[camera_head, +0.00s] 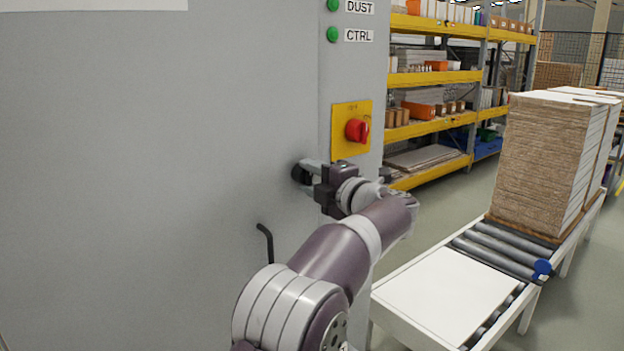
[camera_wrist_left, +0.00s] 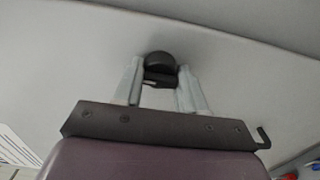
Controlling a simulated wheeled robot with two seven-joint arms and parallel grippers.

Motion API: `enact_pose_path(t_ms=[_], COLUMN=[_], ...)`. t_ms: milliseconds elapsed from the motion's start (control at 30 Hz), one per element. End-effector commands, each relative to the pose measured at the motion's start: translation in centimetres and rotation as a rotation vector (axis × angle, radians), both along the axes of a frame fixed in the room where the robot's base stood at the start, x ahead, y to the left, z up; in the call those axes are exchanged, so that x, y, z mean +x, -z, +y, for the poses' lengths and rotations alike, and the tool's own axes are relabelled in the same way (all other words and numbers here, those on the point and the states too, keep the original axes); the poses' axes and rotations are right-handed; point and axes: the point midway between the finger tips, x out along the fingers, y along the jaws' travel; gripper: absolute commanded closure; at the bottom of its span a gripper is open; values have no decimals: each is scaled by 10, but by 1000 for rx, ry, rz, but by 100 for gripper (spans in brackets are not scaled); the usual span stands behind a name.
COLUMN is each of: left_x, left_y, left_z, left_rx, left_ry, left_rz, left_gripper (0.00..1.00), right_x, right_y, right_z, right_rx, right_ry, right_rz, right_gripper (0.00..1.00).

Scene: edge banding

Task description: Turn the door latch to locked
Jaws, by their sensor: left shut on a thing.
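The door latch is a small black knob (camera_head: 301,173) on the grey cabinet door (camera_head: 150,150), left of the door's right edge. My left gripper (camera_head: 310,170) reaches it from the right and is shut on it. In the left wrist view the black latch (camera_wrist_left: 160,66) sits between the two grey fingers of the gripper (camera_wrist_left: 160,80), close to the grey panel. The fingers and wrist hide part of the latch, so I cannot tell its exact angle. My right gripper is in neither view.
A red rotary switch (camera_head: 357,130) on a yellow plate sits just above my left wrist. A black bent handle (camera_head: 265,242) sticks out lower on the door. A roller conveyor (camera_head: 500,250) with stacked boards (camera_head: 545,160) stands at the right. Yellow shelving (camera_head: 435,77) is behind.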

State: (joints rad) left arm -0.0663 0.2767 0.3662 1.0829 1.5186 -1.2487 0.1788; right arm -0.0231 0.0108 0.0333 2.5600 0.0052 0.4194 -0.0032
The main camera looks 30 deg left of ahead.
Motion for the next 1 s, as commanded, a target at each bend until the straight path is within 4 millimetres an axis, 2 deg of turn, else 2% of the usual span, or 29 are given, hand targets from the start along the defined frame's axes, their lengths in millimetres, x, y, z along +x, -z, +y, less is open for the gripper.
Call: enact_pose_path(t_ms=[100,133,200,467,567,667,900,1000], left_x=[0,0,0,0,-2,-10,-35,-42], left_y=[0,0,0,0,1,2,2,2], left_z=[0,0,0,0,-7,-25,-86,-104], left_rx=[-2,-1,-1,0,0,-1,-1,-1], left_ry=[0,0,0,0,1,4,5,4], left_rz=[-1,-1,-1,0,0,-1,-1,0], left_gripper=[90,56,34,34,34,34,34,34], right_x=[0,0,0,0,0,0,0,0], right_y=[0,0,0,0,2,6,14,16], right_z=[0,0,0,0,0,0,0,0], right_rx=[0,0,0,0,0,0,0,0], right_ry=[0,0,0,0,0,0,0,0], right_rz=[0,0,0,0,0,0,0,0], right_gripper=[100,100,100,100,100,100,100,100])
